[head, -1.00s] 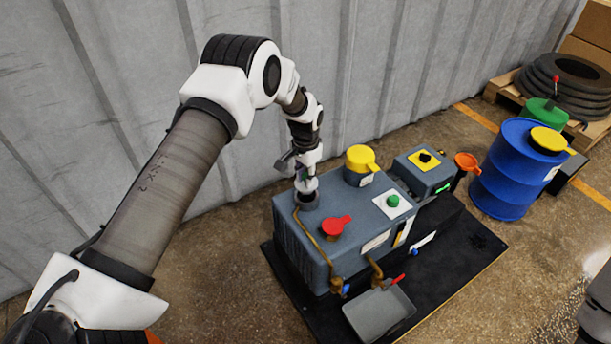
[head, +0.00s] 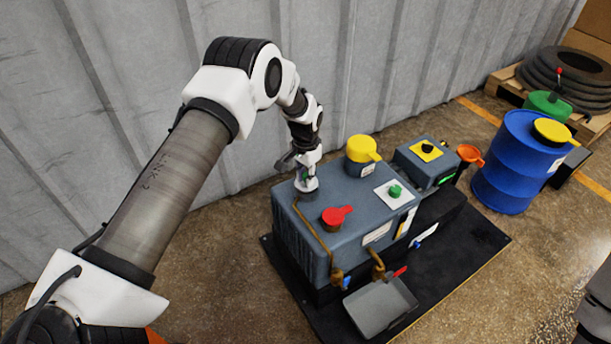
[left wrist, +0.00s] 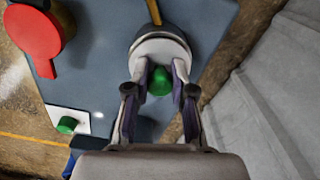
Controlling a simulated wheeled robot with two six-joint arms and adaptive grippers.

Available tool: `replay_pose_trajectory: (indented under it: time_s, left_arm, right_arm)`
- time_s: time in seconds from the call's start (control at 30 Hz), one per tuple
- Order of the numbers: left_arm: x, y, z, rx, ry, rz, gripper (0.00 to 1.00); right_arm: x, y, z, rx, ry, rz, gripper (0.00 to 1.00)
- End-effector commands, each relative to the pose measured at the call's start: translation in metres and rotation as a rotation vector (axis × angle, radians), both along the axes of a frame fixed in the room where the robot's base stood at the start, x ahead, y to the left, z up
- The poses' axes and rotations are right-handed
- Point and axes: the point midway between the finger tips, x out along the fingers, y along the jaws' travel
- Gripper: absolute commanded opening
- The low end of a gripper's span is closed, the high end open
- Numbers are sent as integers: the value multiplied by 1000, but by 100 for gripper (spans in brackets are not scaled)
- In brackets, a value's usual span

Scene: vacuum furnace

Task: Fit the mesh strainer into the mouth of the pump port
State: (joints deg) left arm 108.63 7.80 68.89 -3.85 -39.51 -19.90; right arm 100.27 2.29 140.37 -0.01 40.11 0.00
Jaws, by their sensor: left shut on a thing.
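The mesh strainer, seen as a pale disc with a green knob, is at the pump port in the head view (head: 306,186) and the left wrist view (left wrist: 160,50). My left gripper (head: 307,176) is shut on the green knob; its fingers flank the knob in the left wrist view (left wrist: 160,85). The pump port (head: 306,195) is a dark grey collar on the left end of the blue-grey pump housing (head: 352,205). The strainer's rim sits on or just at the port's mouth; the mesh is hidden. My right gripper does not show.
A red cap (head: 337,216), a yellow cap (head: 362,150) and a green button (head: 395,191) stand on the housing. A grey tray (head: 380,308) lies in front. A blue drum (head: 512,165) stands right. The corrugated wall (head: 400,70) is behind.

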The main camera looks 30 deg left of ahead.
Motion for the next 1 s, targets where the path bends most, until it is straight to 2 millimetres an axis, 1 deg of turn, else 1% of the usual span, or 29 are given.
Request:
replay_pose_trajectory:
  time_s: [0.63,0.67,0.7,0.73,1.0]
  left_arm:
    - [0,0,-6,0,0,0,0]
    - [0,0,-6,0,0,0,34]
    - [0,0,-6,0,0,0,48]
    - [0,0,-6,0,0,0,53]
    - [0,0,-5,0,0,0,53]
  right_arm:
    - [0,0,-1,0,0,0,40]
    - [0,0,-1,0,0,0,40]
    - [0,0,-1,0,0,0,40]
    - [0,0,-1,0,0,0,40]
    - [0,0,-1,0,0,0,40]
